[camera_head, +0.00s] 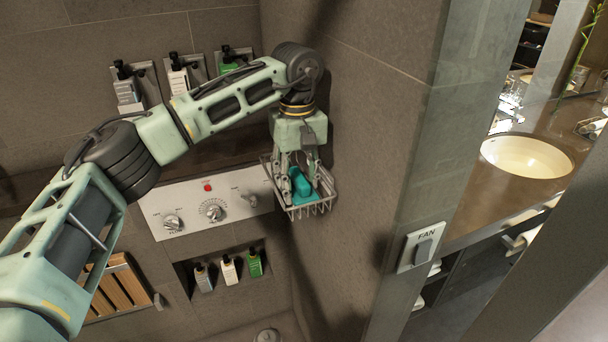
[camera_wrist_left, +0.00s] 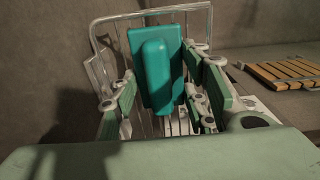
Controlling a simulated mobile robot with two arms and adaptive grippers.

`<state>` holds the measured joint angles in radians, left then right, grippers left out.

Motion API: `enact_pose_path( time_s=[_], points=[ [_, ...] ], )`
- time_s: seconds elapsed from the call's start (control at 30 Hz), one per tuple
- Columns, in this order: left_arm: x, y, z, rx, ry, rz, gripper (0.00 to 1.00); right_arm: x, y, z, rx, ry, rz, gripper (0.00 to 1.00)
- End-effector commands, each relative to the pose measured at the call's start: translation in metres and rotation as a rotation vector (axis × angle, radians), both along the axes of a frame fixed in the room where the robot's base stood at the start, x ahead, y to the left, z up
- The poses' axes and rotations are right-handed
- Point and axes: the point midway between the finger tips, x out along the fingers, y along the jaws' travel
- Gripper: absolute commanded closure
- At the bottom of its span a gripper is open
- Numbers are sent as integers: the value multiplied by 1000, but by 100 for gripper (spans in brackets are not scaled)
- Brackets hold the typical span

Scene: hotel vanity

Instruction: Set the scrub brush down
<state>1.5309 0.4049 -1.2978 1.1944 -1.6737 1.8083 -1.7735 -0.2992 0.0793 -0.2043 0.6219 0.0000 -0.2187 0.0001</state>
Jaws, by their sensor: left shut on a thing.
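The teal scrub brush (camera_head: 301,183) is at the wire basket (camera_head: 312,211) on the corner wall in the head view. My left gripper (camera_head: 297,178) points down over the basket, with its fingers around the brush. In the left wrist view the brush (camera_wrist_left: 158,66) shows its flat back and raised handle between the two green fingers of my gripper (camera_wrist_left: 165,105). The wire basket (camera_wrist_left: 100,50) is behind and below it. I cannot tell whether the brush touches the basket floor. My right gripper is not in view.
A control panel (camera_head: 206,205) with knobs is just left of the basket. Dispensers (camera_head: 180,80) hang above, and small bottles (camera_head: 229,268) stand in a niche below. A wall edge (camera_head: 410,170) with a fan switch (camera_head: 421,249) separates the sink counter (camera_head: 490,205). A wooden slatted piece (camera_head: 117,287) is at lower left.

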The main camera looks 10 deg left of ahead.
Motion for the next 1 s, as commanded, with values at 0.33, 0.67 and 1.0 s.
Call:
enact_pose_path(
  time_s=[0.33, 0.67, 1.0],
  points=[
    [1, -2, -6, 1, 0, -1, 83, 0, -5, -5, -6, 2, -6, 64],
    [0, 0, -4, 1, -1, 0, 51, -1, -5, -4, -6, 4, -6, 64],
    [2, -1, 29, -2, -6, 1, 51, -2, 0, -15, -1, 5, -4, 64]
  ],
)
